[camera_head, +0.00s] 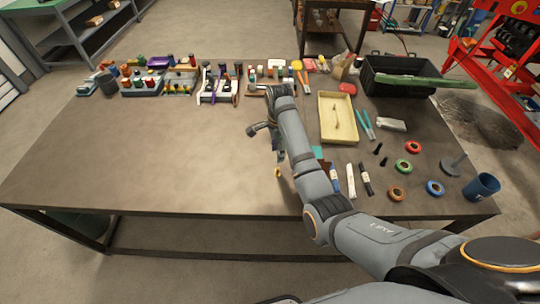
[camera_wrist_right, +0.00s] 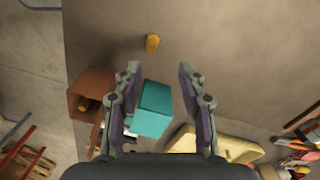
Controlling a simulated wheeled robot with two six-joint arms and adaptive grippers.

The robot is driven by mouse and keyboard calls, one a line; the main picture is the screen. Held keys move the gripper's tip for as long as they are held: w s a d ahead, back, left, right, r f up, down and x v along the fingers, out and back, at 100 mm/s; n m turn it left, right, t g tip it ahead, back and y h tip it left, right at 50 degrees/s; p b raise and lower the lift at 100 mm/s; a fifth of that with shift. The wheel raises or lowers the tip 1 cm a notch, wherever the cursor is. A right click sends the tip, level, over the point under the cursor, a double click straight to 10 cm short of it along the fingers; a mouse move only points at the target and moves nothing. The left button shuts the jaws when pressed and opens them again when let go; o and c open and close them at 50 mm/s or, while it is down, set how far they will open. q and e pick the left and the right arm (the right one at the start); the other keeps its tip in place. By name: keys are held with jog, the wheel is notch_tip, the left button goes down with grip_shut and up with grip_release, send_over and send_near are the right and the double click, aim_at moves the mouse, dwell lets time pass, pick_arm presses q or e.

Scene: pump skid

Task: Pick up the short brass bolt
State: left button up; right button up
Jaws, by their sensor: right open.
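A short yellow-brass piece, which looks like the short brass bolt (camera_head: 277,171), lies alone on the bare tabletop below my right gripper in the head view. In the right wrist view the bolt (camera_wrist_right: 152,43) is beyond the fingertips, near the top middle, and nothing touches it. My right gripper (camera_wrist_right: 160,75) is open and empty, its fingers spread wide; in the head view its hand (camera_head: 278,145) hangs over the table, partly hidden by my forearm. My left gripper is not in view.
A teal block (camera_wrist_right: 152,108) shows between the fingers, lower down, beside a brown box (camera_wrist_right: 90,88) with a yellowish piece in it. A cream tray (camera_head: 338,132), pens and tape rolls lie to the right. The table's left and front are clear.

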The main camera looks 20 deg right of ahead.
aim_at(278, 168)
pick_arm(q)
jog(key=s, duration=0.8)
pick_arm(e)
jog(key=f, duration=0.2)
jog(key=s+f+p, duration=0.1)
jog(key=f, duration=0.2)
jog(key=shift+s+d+f, duration=0.1)
jog(key=shift+s+f, duration=0.3)
notch_tip(278, 168, down, 2)
jog(key=shift+f, duration=0.2)
jog(key=shift+w+f, duration=0.15)
jog(key=shift+f, duration=0.3)
jog(key=c, duration=0.4)
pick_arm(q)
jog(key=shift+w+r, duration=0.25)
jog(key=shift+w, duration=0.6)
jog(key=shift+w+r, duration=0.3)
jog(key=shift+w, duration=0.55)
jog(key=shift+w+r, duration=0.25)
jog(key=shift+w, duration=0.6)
pick_arm(e)
grip_shut()
